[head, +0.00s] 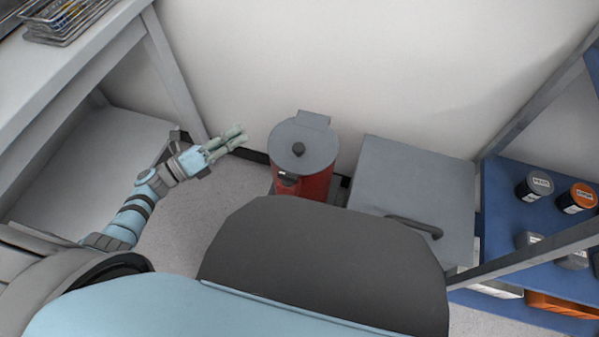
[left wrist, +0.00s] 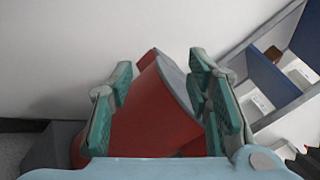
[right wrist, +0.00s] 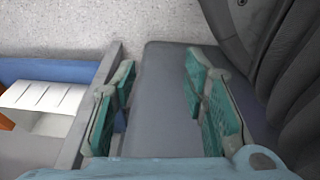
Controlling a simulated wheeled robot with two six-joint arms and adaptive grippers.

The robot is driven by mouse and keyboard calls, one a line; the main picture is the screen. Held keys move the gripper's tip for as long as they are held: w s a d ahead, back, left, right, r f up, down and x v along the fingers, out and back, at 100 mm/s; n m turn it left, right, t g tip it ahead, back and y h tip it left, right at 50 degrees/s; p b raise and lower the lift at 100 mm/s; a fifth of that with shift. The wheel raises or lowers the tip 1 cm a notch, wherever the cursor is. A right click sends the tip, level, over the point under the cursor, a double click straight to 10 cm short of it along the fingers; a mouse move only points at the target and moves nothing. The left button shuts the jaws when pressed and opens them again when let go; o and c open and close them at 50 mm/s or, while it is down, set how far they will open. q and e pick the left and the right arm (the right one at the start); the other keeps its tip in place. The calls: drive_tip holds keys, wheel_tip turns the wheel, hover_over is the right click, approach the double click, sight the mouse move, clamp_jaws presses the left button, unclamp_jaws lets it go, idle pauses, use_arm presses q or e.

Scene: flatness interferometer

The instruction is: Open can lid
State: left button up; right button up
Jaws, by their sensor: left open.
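The red can (head: 305,187) stands on the floor by the wall, with its round grey lid (head: 304,139) lying flat on top.
A grey box (head: 415,175) with a dark handle stands just right of the can. A blue shelf (head: 505,215) with several small jars is at the far right. A grey table (head: 75,75) with a wire basket (head: 65,20) is at the left. My own body hides the floor in front.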

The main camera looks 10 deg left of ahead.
sight(299, 147)
use_arm(q)
drive_tip(key=s+d+m+g+h+b, duration=0.4)
drive_tip(key=m+g, duration=0.5)
drive_tip(key=m, duration=0.7)
drive_tip(key=shift+h, duration=0.6)
drive_tip(key=x, duration=0.4)
drive_tip(key=p+x, duration=0.1)
drive_tip(key=x, duration=0.4)
drive_tip(key=r+x, duration=0.1)
drive_tip(key=x, duration=0.3)
drive_tip(key=shift+w+d, duration=0.1)
drive_tip(key=shift+d, duration=0.15)
use_arm(e)
drive_tip(key=shift+t, duration=0.3)
drive_tip(key=w+f, duration=0.1)
drive_tip(key=f, duration=0.2)
drive_tip(key=w+f, duration=0.1)
drive_tip(key=shift+w+a+f, duration=0.3)
use_arm(q)
drive_tip(key=shift+c, duration=0.6)
clamp_jaws()
